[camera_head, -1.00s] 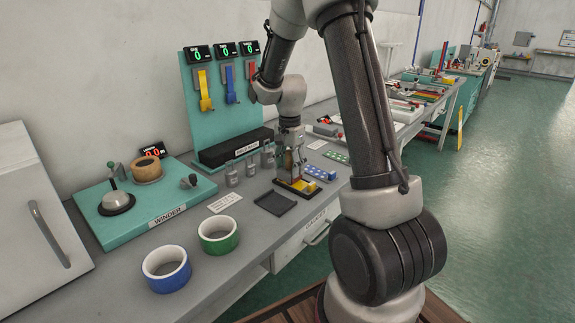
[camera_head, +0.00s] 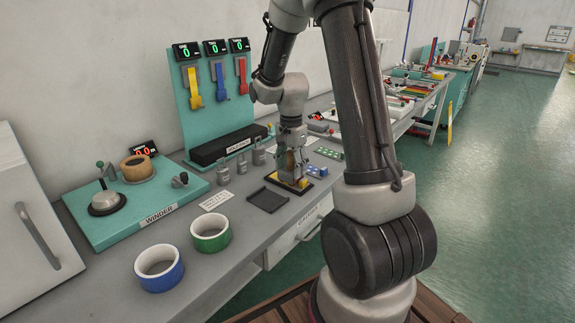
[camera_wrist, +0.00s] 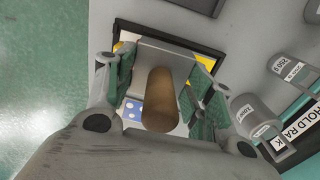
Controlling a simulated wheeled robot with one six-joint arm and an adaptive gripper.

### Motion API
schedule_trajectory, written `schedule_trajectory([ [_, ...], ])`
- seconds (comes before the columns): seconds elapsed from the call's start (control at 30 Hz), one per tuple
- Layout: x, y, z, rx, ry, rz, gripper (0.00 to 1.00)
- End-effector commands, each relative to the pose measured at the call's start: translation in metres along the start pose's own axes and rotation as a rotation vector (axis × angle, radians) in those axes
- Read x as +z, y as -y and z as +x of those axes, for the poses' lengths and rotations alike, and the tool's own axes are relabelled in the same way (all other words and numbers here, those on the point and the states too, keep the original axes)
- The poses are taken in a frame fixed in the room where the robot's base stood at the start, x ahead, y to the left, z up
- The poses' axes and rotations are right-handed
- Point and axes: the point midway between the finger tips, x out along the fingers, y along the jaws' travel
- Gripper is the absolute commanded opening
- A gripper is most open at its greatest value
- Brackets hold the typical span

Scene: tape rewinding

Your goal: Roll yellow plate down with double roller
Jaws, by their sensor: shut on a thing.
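The yellow plate (camera_head: 302,185) lies in a dark frame on the bench, just right of an empty black tray (camera_head: 268,199). My gripper (camera_head: 290,150) is over the plate and is shut on the double roller. In the wrist view the roller's brown wooden handle (camera_wrist: 160,98) sits between my fingers, with its grey metal body (camera_wrist: 165,55) across the plate. Only slivers of the yellow plate show there, beside the body. The rollers themselves are hidden, so I cannot tell whether they touch the plate.
A blue dotted plate (camera_head: 316,171) lies right beside the yellow one. Several metal weights, one a grey weight (camera_head: 258,154), stand behind near a long black block (camera_head: 222,148).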

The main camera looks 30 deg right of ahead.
Motion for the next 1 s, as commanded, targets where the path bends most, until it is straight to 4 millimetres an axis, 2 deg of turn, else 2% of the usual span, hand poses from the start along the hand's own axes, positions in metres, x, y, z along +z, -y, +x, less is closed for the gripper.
schedule_trajectory([
  [0.1,0.001,-0.006,0.002,0.004,0.003,0.001,0.25],
  [0.47,0.001,-0.006,-0.002,0.004,0.003,0.000,0.25],
  [1.0,0.000,-0.004,-0.047,-0.001,-0.001,0.000,0.25],
])
